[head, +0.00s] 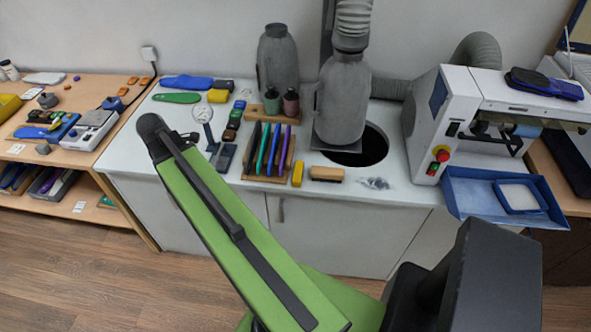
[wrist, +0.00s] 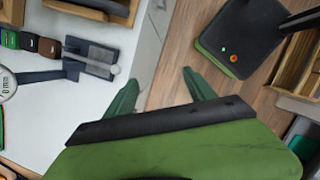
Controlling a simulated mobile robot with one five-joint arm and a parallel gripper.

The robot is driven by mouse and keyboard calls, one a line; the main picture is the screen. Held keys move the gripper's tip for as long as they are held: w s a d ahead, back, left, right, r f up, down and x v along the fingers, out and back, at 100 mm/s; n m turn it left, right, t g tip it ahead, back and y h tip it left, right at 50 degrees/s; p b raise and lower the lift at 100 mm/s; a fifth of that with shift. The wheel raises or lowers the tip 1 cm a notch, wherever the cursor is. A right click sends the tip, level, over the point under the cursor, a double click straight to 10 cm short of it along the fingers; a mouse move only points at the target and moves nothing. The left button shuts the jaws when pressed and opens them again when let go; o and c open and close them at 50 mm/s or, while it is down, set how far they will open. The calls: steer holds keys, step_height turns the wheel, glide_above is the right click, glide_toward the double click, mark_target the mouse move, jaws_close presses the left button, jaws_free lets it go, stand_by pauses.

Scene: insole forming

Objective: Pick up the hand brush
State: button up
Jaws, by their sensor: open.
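The hand brush (head: 327,173), with a tan wooden back, lies near the front edge of the white worktop in the head view, right of a yellow block. I do not make it out in the wrist view. My gripper (wrist: 160,92) shows its two green fingers apart with nothing between them, above the worktop's front edge and the floor. In the head view my arm reaches up to the left, well left of the brush, and the fingers are not clearly seen there.
The yellow block (head: 297,174) stands close beside the brush, and a wooden rack (head: 247,168) of coloured tools is further left. Behind the brush are a round dark opening (head: 372,146) and a grey bottle-shaped vessel (head: 342,100). A white machine (head: 440,125) with a blue tray (head: 465,193) stands right.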

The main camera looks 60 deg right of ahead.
steer(key=s+d+r+m+g+p, duration=0.1)
steer(key=s+d+r, duration=0.1)
steer(key=s+d, duration=0.45)
steer(key=s+d+r+m+p, duration=0.1)
steer(key=s+d, duration=0.2)
steer(key=d, duration=0.6)
steer(key=m+g+y+p, duration=0.1)
steer(key=m+p, duration=0.1)
steer(key=m, duration=0.2)
glide_toward(327, 170)
steer(key=b+x, duration=0.5)
steer(key=b, duration=0.6)
steer(key=shift+f+b, duration=0.2)
steer(key=shift+b, duration=0.1)
steer(key=shift+s+f, duration=0.15)
steer(key=shift+f, duration=0.05)
steer(key=shift+d, duration=0.1)
steer(key=b+x, duration=0.5)
steer(key=shift+f, duration=0.2)
jaws_close()
